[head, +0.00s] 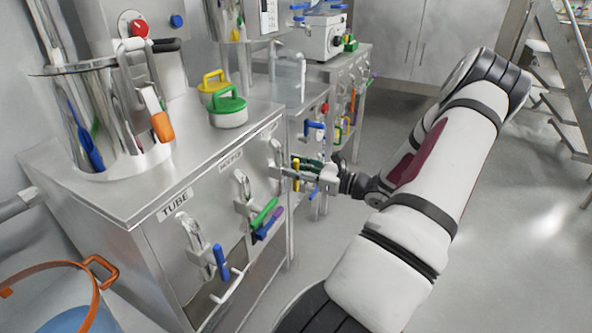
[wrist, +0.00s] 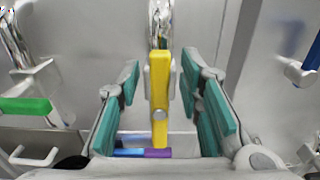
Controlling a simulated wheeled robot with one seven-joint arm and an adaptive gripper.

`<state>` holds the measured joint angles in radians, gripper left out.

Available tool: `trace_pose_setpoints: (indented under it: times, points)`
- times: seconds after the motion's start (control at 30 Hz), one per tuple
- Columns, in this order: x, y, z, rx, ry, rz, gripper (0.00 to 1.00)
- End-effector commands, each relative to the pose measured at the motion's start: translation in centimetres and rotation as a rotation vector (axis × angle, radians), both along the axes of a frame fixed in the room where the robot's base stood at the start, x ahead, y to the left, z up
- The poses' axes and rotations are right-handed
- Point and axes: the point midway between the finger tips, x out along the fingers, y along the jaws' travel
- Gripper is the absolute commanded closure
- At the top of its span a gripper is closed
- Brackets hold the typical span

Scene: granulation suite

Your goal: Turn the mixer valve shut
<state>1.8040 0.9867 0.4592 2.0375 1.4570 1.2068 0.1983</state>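A valve with a yellow lever (wrist: 160,95) is on the steel cabinet front. The lever hangs upright in the wrist view. My gripper (wrist: 160,75) is open, with one teal finger pad on each side of the lever and gaps between. In the head view my gripper (head: 306,172) is at the far end of the near cabinet's valve row, partly hiding this valve. A valve with a green lever (head: 264,214) and one with a blue lever (head: 221,262) are nearer. The nearest label reads TUBE; I cannot read the others surely, so I cannot tell which is the mixer's.
A green-handled lidded pot (head: 228,112) and a yellow-handled one (head: 212,84) stand on the cabinet top (head: 125,190). A blue and purple bar (wrist: 142,153) shows below the yellow lever. An orange-rimmed bucket (head: 60,300) is at lower left.

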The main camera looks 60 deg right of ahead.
Motion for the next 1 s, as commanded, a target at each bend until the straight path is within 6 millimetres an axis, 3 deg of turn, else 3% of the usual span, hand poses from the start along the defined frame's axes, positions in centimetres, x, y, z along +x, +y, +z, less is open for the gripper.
trace_pose_setpoints:
  times: [0.17,0.3,0.33,0.67,1.0]
  points:
    - [-0.01,0.01,0.01,0.0,0.0,0.0,0.67]
    - [-0.02,0.01,0.0,0.0,0.0,0.0,0.98]
    - [-0.02,0.01,0.0,0.0,0.0,0.0,1.0]
    - [-0.04,0.01,0.03,0.017,0.002,0.001,1.0]
    - [0.01,-0.38,0.27,0.19,0.019,0.003,1.0]
